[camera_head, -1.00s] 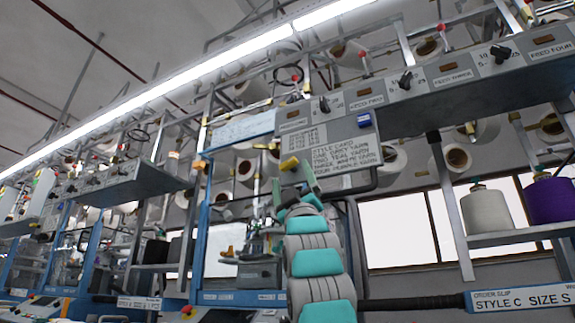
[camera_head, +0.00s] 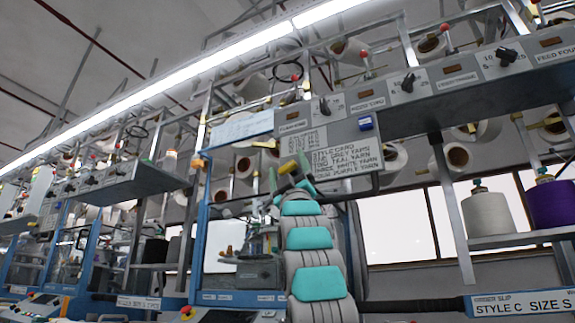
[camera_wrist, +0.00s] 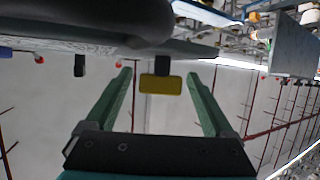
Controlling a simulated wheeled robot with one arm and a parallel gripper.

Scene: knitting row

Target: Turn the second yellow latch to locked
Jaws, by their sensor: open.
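A yellow latch (camera_head: 288,167) hangs at the lower left of the grey panel with the style card, in the head view. In the wrist view the yellow latch (camera_wrist: 160,84) is a flat bar on a short dark stem, lying crosswise. My gripper (camera_head: 288,171) is raised to it from below, with green fingers. In the wrist view my gripper (camera_wrist: 159,72) is open, with one finger to each side of the latch and visible gaps between. I see no contact. Other yellow latches are not clearly told apart here.
The style card panel (camera_head: 343,160) is just right of my gripper. Above runs a grey rail (camera_head: 440,103) with black knobs (camera_head: 408,82) and a blue switch (camera_head: 365,123). A blue frame post (camera_head: 198,235) stands to the left. Yarn cones (camera_head: 487,212) sit on a shelf at right.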

